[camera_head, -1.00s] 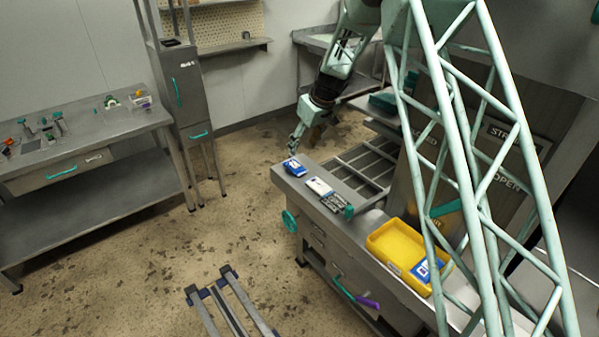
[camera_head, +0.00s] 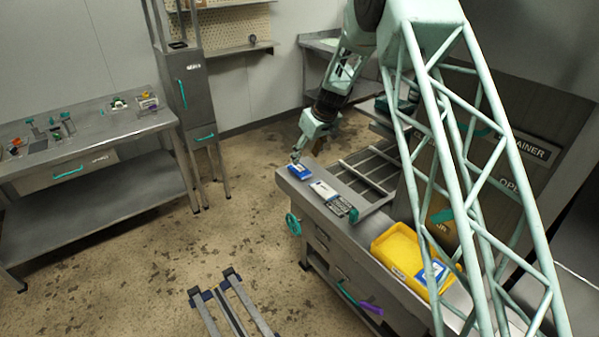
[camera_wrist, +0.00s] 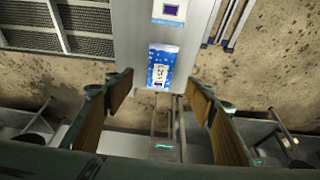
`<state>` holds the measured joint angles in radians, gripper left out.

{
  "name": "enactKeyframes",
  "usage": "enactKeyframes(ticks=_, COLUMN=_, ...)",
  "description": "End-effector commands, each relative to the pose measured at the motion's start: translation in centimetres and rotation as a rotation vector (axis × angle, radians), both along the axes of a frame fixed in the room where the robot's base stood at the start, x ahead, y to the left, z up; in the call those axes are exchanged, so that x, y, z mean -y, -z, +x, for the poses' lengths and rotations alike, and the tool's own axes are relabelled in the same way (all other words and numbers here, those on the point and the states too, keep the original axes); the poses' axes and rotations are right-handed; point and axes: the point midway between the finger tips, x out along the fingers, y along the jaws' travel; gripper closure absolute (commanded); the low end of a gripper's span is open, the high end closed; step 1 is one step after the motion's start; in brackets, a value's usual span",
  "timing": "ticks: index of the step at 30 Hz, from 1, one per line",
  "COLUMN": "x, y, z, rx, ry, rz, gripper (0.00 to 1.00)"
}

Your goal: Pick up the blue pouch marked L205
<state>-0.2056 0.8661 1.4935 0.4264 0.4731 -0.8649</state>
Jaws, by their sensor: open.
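A blue pouch (camera_head: 299,170) with a white label lies flat at the far left end of the steel bench (camera_head: 357,233). It also shows in the wrist view (camera_wrist: 162,54), ahead of my fingers and centred between them; its marking is too small to read. My gripper (camera_head: 296,157) is at the bench end, close above the pouch. In the wrist view my gripper (camera_wrist: 160,95) is open, with a padded finger on each side and nothing between them. Whether a fingertip touches the pouch cannot be told.
A white pouch (camera_head: 324,190) and a small dark item (camera_head: 345,209) lie farther along the bench. A yellow tray (camera_head: 393,262) holding a blue and white pouch (camera_head: 434,274) stands nearer. A slatted rack (camera_head: 366,172) sits beside the bench. Another table (camera_head: 95,135) stands left.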

Motion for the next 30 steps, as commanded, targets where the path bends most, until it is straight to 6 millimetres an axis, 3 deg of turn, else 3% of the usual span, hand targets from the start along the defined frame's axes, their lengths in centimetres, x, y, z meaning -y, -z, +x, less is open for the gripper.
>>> enactKeyframes(ticks=10, x=-0.8, y=3.2, z=1.0, rx=-0.001, ry=0.0, rz=-0.001, gripper=0.5)
enactKeyframes(ticks=30, x=-1.2, y=4.1, z=1.3, rx=0.0, ry=-0.001, rz=0.0, gripper=0.5)
